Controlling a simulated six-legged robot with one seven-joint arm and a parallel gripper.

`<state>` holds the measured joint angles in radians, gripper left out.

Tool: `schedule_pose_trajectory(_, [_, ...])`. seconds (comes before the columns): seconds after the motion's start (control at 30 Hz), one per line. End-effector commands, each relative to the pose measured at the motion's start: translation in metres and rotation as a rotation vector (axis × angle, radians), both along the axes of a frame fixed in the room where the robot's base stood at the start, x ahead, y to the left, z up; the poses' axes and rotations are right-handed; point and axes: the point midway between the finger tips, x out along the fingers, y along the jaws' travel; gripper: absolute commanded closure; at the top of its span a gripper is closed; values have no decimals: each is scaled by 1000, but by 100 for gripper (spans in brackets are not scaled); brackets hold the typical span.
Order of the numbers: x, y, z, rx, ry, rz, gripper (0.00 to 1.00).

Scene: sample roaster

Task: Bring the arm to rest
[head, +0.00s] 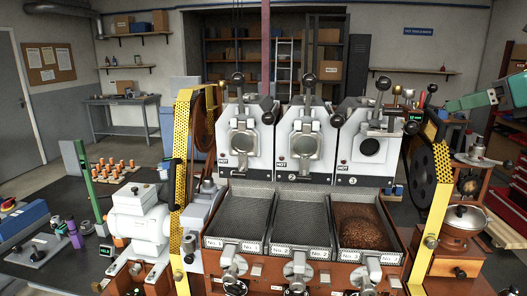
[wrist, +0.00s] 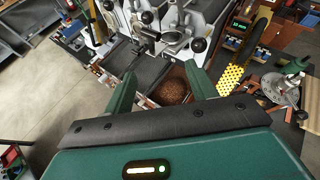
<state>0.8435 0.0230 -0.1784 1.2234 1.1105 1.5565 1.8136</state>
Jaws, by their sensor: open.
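My gripper (wrist: 162,75) shows in the wrist view with its two green fingers spread wide and nothing between them. Beyond the fingers, the sample roaster (wrist: 175,35) and a tray of brown beans (wrist: 172,86) show below. The gripper appears to be above and apart from them. In the head view, a green part of my arm reaches in from the right edge, above the right side of the bench; the fingers cannot be made out clearly there. The roaster (head: 292,140) stands in the middle, with three white drum fronts.
Three trays sit before the roaster; the right one holds beans (head: 362,226), the other two look empty. Yellow perforated guards stand at the left (head: 181,150) and right (head: 436,215).

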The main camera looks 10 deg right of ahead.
Motion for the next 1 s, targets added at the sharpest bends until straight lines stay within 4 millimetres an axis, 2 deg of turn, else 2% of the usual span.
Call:
schedule_pose_trajectory(0.03, [3,15,-8,-51,3,34,43])
schedule_pose_trajectory(0.17, [11,52,-38,-218,14,134,43])
schedule_pose_trajectory(0.27, [11,90,-72,-397,24,255,43])
schedule_pose_trajectory(0.33, [7,122,-102,-560,27,375,43])
schedule_pose_trajectory(0.47, [-12,180,-164,-894,11,656,43])
schedule_pose_trajectory(0.6, [-45,230,-233,-1270,-49,1014,43])
schedule_pose_trajectory(0.7, [-74,257,-282,-1538,-123,1296,43])
schedule_pose_trajectory(0.8, [-99,274,-322,-1768,-210,1554,43])
schedule_pose_trajectory(0.9, [-115,282,-350,-1929,-285,1744,43])
schedule_pose_trajectory(1.0, [-122,285,-363,-2009,-327,1842,43])
